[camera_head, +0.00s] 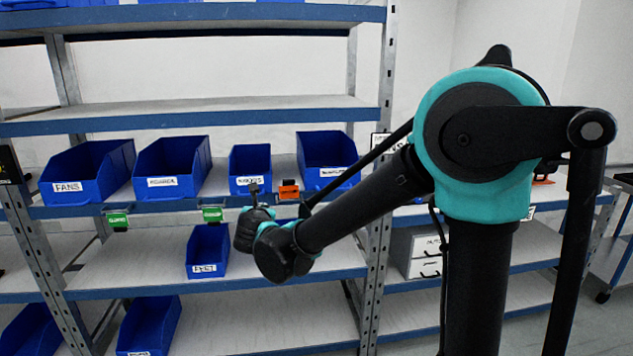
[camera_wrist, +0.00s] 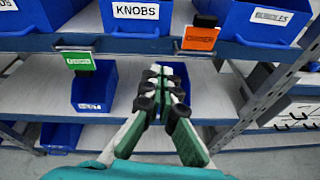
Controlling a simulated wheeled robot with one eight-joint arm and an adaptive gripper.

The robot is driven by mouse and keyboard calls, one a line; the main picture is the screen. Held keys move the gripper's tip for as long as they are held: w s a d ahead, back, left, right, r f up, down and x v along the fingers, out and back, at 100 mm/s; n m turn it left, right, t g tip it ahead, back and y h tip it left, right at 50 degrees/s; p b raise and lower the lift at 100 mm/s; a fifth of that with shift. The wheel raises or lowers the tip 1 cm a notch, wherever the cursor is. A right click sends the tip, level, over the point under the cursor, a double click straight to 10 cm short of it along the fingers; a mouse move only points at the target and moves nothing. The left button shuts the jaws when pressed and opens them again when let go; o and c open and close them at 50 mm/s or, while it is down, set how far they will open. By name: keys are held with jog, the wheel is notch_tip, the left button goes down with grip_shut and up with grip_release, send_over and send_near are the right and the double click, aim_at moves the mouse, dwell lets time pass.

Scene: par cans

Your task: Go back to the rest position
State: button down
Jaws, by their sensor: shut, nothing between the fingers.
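My gripper (camera_wrist: 160,85) is shut and empty in the wrist view, its fingertips together in front of the shelf rack. In the head view my arm reaches left from the right side, with its wrist end in front of the shelves. The gripper's fingers are hard to make out there. In the wrist view a blue bin labelled KNOBS (camera_wrist: 138,14) is above the fingertips, and an orange tag (camera_wrist: 201,38) hangs on the shelf edge just above and right of them. Part of a blue bin behind the fingers is hidden.
The blue-edged shelf rack (camera_head: 190,119) fills the left and middle. A FANS bin (camera_head: 88,172) and other blue bins stand on its middle shelf. Another blue bin (camera_head: 208,251) is lower. White drawers (camera_head: 418,252) stand behind my arm. The top visible shelf surfaces are mostly bare.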

jog(key=s+d+f+m+g+h, duration=0.2)
jog(key=d+f+m, duration=0.3)
jog(key=d, duration=0.6)
jog(key=s+d+f+m+g+h, duration=0.1)
jog(key=d+f+m+g, duration=0.15)
jog(key=d+m, duration=0.65)
jog(key=s+d+f+m+g+h, duration=0.2)
jog(key=d+f+m, duration=0.25)
jog(key=d, duration=0.75)
jog(key=s+d+f+m+g, duration=0.1)
jog(key=s+d+f+m, duration=0.2)
jog(key=s+m, duration=0.2)
jog(key=s+d+f+m+g+y, duration=0.1)
jog(key=s+d+f+m, duration=0.2)
jog(key=s+m, duration=0.3)
jog(key=s+d+f+m+g+y, duration=0.1)
jog(key=s+d+f+m+g, duration=0.1)
jog(key=s+m, duration=0.4)
jog(key=shift+s+d+f+m, duration=0.15)
jog(key=shift+d+f+m, duration=0.3)
jog(key=shift+d+f, duration=0.15)
